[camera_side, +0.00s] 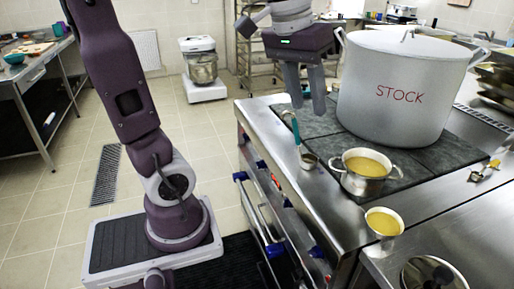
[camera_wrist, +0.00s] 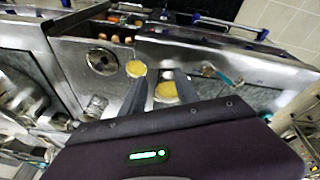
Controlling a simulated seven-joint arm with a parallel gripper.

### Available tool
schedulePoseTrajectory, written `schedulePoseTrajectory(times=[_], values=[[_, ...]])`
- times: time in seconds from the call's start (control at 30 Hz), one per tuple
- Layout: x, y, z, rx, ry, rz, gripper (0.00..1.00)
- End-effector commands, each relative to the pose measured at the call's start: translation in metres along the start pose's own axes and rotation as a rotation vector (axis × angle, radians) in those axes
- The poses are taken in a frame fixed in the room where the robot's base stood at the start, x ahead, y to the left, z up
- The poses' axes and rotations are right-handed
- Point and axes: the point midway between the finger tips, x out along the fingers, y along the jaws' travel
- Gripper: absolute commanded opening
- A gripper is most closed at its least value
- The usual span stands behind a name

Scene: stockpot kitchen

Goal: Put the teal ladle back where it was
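The teal ladle (camera_side: 296,131) appears to lie near the left edge of the stove top, with its metal bowl toward the viewer and its teal handle pointing away. In the wrist view the teal ladle (camera_wrist: 222,77) is right of the fingers. My gripper (camera_side: 307,106) is above the stove behind the ladle, apart from it. Its two fingers are spread with nothing visible held between them; the gripper also shows in the wrist view (camera_wrist: 160,78). The large grey pot marked STOCK (camera_side: 372,98) stands right of my gripper.
A small two-handled pot of yellow liquid (camera_side: 365,182) stands in front of the stockpot. A smaller cup of yellow liquid (camera_side: 383,225) is nearer the viewer. A utensil (camera_side: 485,171) lies at the right. The dark stove plate (camera_side: 310,122) has bare room around the ladle.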

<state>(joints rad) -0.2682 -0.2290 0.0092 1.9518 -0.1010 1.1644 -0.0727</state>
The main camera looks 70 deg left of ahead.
Motion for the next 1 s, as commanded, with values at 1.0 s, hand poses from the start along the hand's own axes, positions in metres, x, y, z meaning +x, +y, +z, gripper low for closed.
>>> schedulePoseTrajectory(times=[1.0], values=[[0.029,-0.001,0.139,0.382,0.221,0.020,0.37]])
